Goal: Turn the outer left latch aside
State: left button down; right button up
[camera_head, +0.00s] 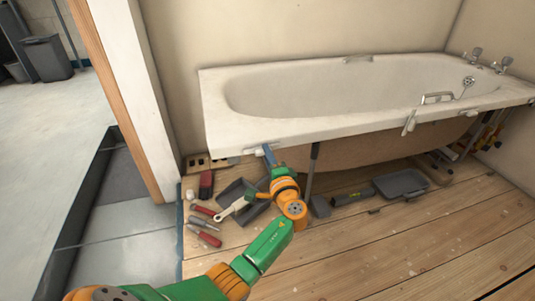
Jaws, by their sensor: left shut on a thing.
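The white bathtub (300,131) stands against the back wall, and the space under its front rim is open. The outer left latch (252,151) is a small pale piece under the left part of the rim. My left gripper (268,152) reaches up to it from below and is shut on it. The gripper's fingers hide part of the latch, so its exact angle is hard to tell. Another pale latch (409,122) hangs under the rim farther right. My right gripper is not in view.
A grey tray (401,184) lies under the tub's right part. The wooden floor at front right is clear.

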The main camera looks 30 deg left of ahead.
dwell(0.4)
pick_arm(q)
jog(key=c, duration=0.8)
grip_release()
jog(key=shift+d, duration=0.1)
jog(key=p+v, duration=0.2)
jog(key=v, duration=0.5)
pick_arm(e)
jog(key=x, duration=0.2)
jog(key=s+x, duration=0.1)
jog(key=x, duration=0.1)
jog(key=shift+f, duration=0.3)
